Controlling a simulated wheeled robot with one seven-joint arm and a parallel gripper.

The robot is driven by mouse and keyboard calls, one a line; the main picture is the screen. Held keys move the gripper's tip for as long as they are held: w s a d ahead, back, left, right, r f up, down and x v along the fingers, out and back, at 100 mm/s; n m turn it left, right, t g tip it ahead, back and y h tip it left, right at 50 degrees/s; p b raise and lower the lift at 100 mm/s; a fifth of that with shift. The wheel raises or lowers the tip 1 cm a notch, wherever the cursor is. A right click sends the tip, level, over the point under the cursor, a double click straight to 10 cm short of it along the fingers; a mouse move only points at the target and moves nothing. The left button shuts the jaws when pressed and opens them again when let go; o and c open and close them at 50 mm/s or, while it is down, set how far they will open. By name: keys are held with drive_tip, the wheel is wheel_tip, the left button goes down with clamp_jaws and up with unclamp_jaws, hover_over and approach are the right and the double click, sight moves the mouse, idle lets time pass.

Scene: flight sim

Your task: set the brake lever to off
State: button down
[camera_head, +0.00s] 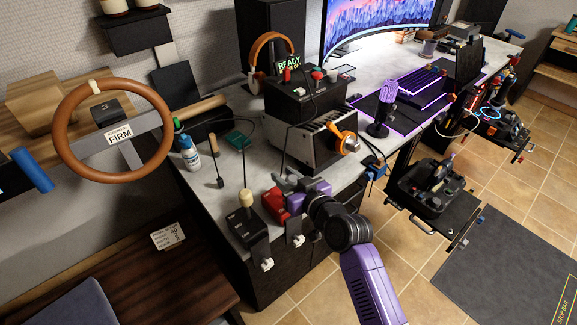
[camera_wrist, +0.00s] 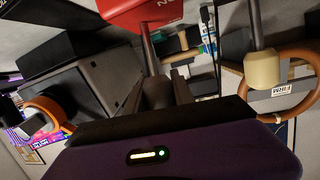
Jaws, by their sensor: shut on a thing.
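A red unit (camera_head: 274,201) is clamped at the near edge of the desk; I take it to be the brake lever's housing. In the wrist view its red body (camera_wrist: 140,12) carries partly cut-off white lettering, and a grey shaft (camera_wrist: 149,46) runs from it to between my fingers. My gripper (camera_head: 290,184) is at the red unit in the head view. In the wrist view my gripper (camera_wrist: 160,90) is shut around the end of the shaft. The lever's grip is mostly hidden by the fingers, and I cannot read its setting.
A black lever box with a cream knob (camera_head: 247,197) stands close left; its knob (camera_wrist: 263,67) shows at the right in the wrist view. A grey-black console (camera_head: 312,143) stands behind. A brown steering wheel (camera_head: 62,157) is at left. Tiled floor (camera_head: 300,292) is open in front.

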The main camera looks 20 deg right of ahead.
sight(288, 177)
drive_tip(key=shift+w+a+r+g+h+p, duration=0.2)
drive_tip(key=shift+w+g+p, duration=0.45)
drive_tip(key=shift+p, duration=0.8)
drive_tip(key=shift+w+a+r+g+h+p, duration=0.1)
drive_tip(key=shift+w+a+g+h+p, duration=0.35)
drive_tip(key=shift+p, duration=1)
drive_tip(key=shift+w+f+g+p, duration=0.3)
drive_tip(key=shift+w+g+p, duration=0.15)
drive_tip(key=shift+g, duration=0.35)
drive_tip(key=shift+w+a+f, duration=0.1)
drive_tip(key=shift+w+f, duration=0.35)
drive_tip(key=shift+f, duration=0.15)
drive_tip(key=c, duration=1.1)
unclamp_jaws()
drive_tip(key=shift+o, duration=0.2)
drive_tip(key=v, duration=0.7)
drive_tip(key=shift+s+r+b, duration=0.25)
drive_tip(key=shift+r+b, duration=0.05)
